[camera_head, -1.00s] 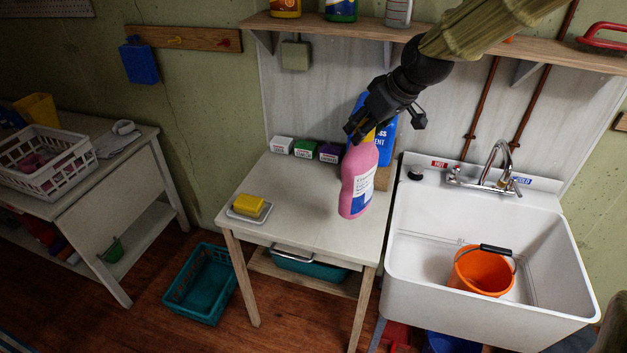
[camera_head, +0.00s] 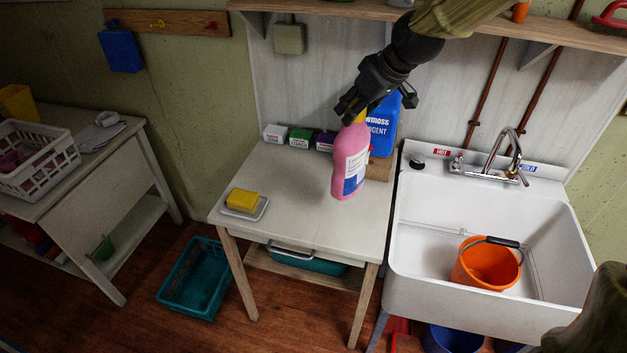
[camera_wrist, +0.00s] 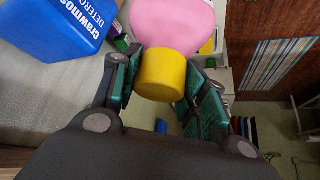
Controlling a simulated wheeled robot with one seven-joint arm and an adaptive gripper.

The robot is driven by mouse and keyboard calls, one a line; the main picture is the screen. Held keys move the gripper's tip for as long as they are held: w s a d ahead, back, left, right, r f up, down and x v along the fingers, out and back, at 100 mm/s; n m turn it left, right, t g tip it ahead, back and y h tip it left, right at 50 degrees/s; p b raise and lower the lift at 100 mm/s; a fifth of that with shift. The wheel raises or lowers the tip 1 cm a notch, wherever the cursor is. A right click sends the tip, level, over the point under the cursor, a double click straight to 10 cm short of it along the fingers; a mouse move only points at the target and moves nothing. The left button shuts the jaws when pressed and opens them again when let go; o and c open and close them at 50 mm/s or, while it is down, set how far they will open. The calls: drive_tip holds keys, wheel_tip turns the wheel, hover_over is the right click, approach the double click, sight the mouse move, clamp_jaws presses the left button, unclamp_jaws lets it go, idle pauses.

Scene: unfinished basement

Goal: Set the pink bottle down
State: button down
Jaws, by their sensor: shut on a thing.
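The pink bottle (camera_head: 347,163) has a yellow cap and a white and blue label. It hangs slightly tilted over the white-topped wooden table (camera_head: 290,215), in front of a blue detergent jug (camera_head: 381,128). My gripper (camera_head: 353,115) is shut on the bottle's yellow cap. In the wrist view, the cap (camera_wrist: 161,75) sits between the two fingers, with the pink bottle body (camera_wrist: 175,22) beyond. Whether the bottle's base touches the tabletop cannot be told for sure.
Small boxes (camera_head: 300,139) line the back of the table. A yellow sponge (camera_head: 243,199) lies on a dish at front left. A sink (camera_head: 420,225) with an orange bucket (camera_head: 487,263) stands to the right. The tabletop's middle and front are clear.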

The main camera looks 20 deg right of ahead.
sight(352, 137)
drive_tip(key=shift+w+f+b, duration=0.25)
drive_tip(key=shift+f+b, duration=0.35)
drive_tip(key=shift+f, duration=0.35)
wheel_tip(352, 137, down, 7)
drive_tip(key=b, duration=0.6)
drive_tip(key=shift+r+b, duration=0.2)
drive_tip(key=shift+b, duration=0.15)
drive_tip(key=w+a+f+p, duration=0.5)
drive_tip(key=w+a, duration=0.4)
drive_tip(key=w, duration=0.4)
drive_tip(key=shift+a+p, duration=0.15)
drive_tip(key=shift+p, duration=0.7)
drive_tip(key=shift+f, duration=0.1)
drive_tip(key=c, duration=0.8)
unclamp_jaws()
drive_tip(key=shift+s, duration=0.1)
drive_tip(key=b+v, duration=0.3)
drive_tip(key=v, duration=0.9)
